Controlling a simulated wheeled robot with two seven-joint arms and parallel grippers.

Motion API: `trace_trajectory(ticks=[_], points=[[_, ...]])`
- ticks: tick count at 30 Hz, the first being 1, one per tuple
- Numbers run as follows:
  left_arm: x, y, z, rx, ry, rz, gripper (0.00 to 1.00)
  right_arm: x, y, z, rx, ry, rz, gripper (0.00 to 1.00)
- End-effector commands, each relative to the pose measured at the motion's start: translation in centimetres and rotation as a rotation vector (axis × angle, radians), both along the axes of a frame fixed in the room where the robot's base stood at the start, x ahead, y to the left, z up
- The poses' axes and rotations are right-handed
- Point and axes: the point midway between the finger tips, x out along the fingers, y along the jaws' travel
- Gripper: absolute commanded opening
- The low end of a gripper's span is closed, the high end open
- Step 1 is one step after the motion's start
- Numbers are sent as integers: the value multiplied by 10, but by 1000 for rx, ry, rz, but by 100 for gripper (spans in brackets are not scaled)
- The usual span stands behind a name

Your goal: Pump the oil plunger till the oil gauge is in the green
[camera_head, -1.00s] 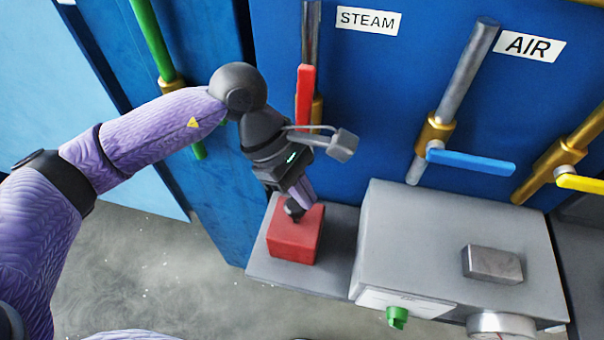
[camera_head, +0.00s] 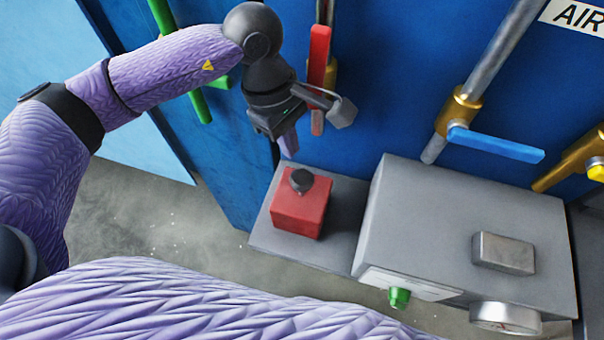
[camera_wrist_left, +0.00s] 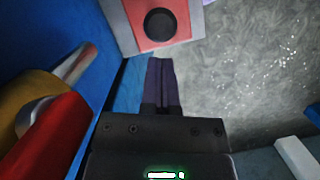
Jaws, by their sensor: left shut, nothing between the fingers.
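The plunger is a black round knob (camera_head: 301,180) on top of a red box (camera_head: 299,212), on a grey shelf left of the grey machine. My left gripper (camera_head: 289,150) is shut and empty, above and behind the knob, apart from it. In the left wrist view its closed fingers (camera_wrist_left: 160,65) point toward the red box (camera_wrist_left: 188,20) and stop short of the knob (camera_wrist_left: 160,24). A round metal-rimmed dial (camera_head: 505,318) sits low on the machine front. Its needle and colours are not readable, and I cannot tell whether it is the oil gauge. My right gripper is out of view.
A red valve handle (camera_head: 318,60) on a pipe is close beside my left wrist. A blue handle (camera_head: 497,144) and a yellow one (camera_head: 597,172) are further right. The grey machine (camera_head: 460,210) carries a green knob (camera_head: 399,298). The shelf (camera_head: 345,215) is otherwise clear.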

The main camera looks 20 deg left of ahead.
Motion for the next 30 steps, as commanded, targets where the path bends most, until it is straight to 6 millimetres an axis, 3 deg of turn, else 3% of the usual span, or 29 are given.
trace_trajectory(ticks=[9, 23, 30], points=[[-5, -10, -46, -1, 4, 0, 0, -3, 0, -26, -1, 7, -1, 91], [-5, -12, -51, -2, 1, 1, 0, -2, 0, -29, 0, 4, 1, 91], [-5, -12, -80, -1, 3, 0, 0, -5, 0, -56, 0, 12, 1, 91]])
